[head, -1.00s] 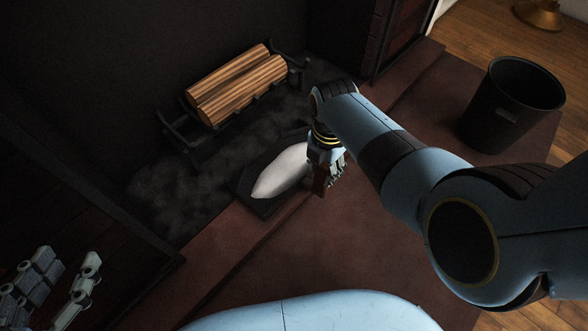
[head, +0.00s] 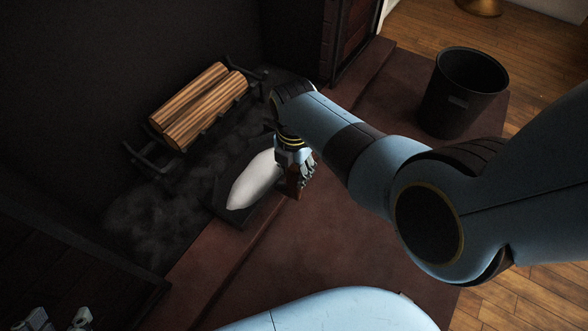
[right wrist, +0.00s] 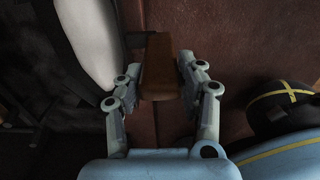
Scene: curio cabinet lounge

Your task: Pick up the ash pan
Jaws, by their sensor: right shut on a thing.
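The ash pan (head: 231,214) is a dark shallow tray with a pale heap of ash in it, at the front edge of the hearth in the head view. Its brown handle (right wrist: 159,66) shows in the right wrist view, with the pale heap on the left. My right gripper (head: 297,178) is shut on this handle; in the right wrist view its fingers (right wrist: 160,85) are on both sides of it. I cannot tell if the pan is clear of the floor. My left gripper (head: 60,319) shows only its fingertips at the bottom left edge, apart and empty.
A grate with logs (head: 198,105) stands behind the pan on the sooty hearth. A black bin (head: 460,95) stands at the upper right. The reddish hearth slab (head: 290,245) is clear in front of the pan.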

